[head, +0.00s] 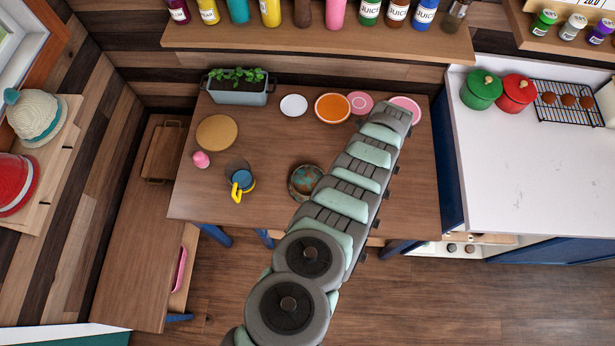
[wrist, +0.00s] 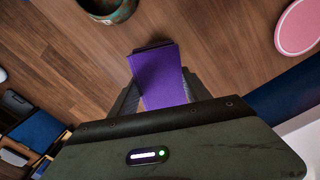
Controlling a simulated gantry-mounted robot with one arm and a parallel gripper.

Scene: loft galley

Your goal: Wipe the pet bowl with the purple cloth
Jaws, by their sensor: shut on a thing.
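The purple cloth (wrist: 160,82) is held between the fingers of my gripper (wrist: 157,90) in the wrist view. It hangs above the brown wooden table, apart from the bowl. A round bowl with a mottled brown and teal surface, which looks like the pet bowl (head: 304,183), stands upright on the table (head: 270,140) near its front middle. The bowl also shows, cut off, at the top edge of the wrist view (wrist: 105,12). In the head view my arm hides my gripper and the cloth.
A blue cup with a yellow handle (head: 242,182), a pink item (head: 201,159) and a round tan board (head: 216,133) stand left of the bowl. A planter (head: 238,90) and several plates line the back. A white counter (head: 530,170) lies right. Table between cup and bowl is clear.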

